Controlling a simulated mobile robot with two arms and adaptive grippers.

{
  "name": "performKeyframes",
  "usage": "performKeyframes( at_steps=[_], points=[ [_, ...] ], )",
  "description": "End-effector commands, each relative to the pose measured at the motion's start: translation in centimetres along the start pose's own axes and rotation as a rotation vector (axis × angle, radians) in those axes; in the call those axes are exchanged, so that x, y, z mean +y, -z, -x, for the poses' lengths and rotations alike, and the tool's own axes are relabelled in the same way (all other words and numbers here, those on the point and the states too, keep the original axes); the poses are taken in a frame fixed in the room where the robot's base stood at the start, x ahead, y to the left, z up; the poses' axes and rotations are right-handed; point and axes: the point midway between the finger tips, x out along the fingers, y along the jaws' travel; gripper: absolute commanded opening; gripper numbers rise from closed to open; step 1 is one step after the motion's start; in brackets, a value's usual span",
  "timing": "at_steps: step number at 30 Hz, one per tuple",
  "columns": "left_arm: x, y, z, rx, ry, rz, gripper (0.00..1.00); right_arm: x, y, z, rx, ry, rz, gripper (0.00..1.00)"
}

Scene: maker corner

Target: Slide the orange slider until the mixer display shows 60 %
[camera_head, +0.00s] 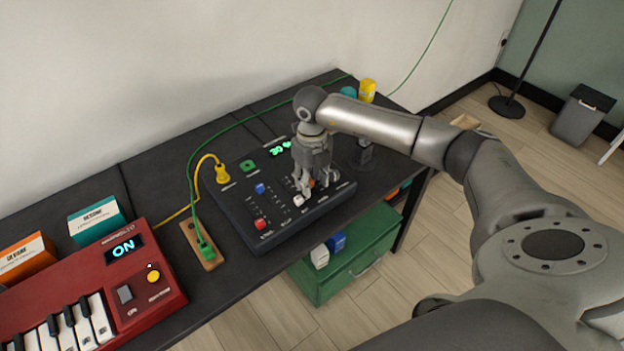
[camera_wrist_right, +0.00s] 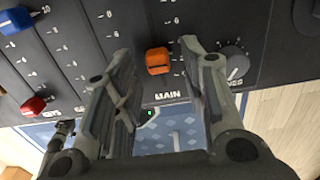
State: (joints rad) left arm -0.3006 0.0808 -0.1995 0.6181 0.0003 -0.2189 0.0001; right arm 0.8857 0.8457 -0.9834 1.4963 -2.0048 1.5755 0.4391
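The black mixer (camera_head: 292,222) stands on the dark table, and its green display (camera_head: 279,149) appears to read 30 %, the percent sign partly covered by my right arm. The orange slider (camera_wrist_right: 158,60) sits in the track above the word MAIN in the right wrist view. A bit of it shows in the head view (camera_head: 311,183). My right gripper (camera_head: 314,188) is over the mixer, pointing down. Its fingers are apart, one on each side of the orange slider, with gaps visible in the wrist view. My left gripper is not in view.
A blue slider (camera_wrist_right: 18,20), a red slider (camera_wrist_right: 34,106) and a knob (camera_wrist_right: 235,62) are nearby on the mixer. Yellow plug (camera_head: 222,173) and green cable lie to its left. A red keyboard (camera_head: 100,285) is at left; a green drawer box (camera_head: 350,262) is below.

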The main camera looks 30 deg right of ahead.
Motion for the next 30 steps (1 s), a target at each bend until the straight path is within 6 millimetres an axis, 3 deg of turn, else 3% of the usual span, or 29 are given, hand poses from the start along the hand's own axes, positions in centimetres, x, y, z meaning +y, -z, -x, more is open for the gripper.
performKeyframes(
  at_steps=[16,21,30],
  points=[
    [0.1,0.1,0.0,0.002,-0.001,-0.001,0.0,0.0,-0.2,10.1,-0.003,0.001,0.0,0.39],
    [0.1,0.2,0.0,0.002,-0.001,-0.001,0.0,0.0,-0.1,11.4,-0.001,0.001,0.0,0.39],
    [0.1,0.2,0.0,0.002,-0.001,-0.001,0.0,0.0,-0.1,11.6,-0.001,0.001,0.0,0.39]
  ],
)
